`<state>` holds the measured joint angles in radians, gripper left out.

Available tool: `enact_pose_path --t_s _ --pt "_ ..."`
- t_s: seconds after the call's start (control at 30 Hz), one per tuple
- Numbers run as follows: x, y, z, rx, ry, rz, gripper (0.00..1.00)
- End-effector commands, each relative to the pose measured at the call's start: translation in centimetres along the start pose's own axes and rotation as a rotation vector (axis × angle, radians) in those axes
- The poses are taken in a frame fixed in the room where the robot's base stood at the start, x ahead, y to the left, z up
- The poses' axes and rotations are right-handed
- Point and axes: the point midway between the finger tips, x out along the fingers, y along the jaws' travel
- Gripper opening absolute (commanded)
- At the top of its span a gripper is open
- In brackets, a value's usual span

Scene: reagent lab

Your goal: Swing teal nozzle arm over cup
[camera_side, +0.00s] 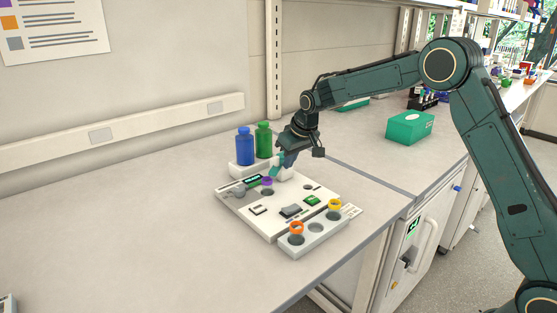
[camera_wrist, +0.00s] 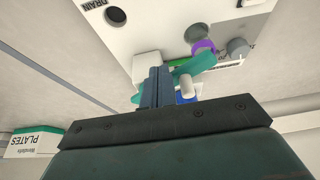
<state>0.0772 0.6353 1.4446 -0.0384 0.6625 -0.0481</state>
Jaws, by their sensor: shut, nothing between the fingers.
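The teal nozzle arm (camera_wrist: 195,64) reaches toward the purple-rimmed cup (camera_wrist: 203,46) on the white device panel; its tip is close to the rim in the wrist view. In the side view the nozzle arm (camera_side: 275,171) shows as a small teal piece just behind the purple rim (camera_side: 267,181). My gripper (camera_wrist: 158,76) is shut and empty, its fingers pointing down beside the nozzle arm. I cannot tell whether they touch it. In the side view my gripper (camera_side: 285,162) is low over the back of the panel and hides part of the nozzle arm.
Blue (camera_side: 245,147) and green (camera_side: 264,140) bottles stand behind the panel (camera_side: 259,224). A drain hole (camera_wrist: 115,16) is in the panel. A green box (camera_side: 410,127) stands to the right.

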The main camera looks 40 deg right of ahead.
Motion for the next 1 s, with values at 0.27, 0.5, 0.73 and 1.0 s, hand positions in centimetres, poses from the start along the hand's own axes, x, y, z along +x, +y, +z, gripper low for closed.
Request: enact_pose_path --t_s 0.27,0.5,0.73,1.0 --pt "0.07 -0.69 -0.12 0.000 0.000 0.000 0.00" --pt "0.07 -0.70 -0.12 0.000 0.000 0.000 0.00" --pt "0.11 -0.83 -0.21 0.000 0.000 0.000 0.00" --pt "0.19 -1.15 -0.43 0.001 0.000 0.000 0.00"
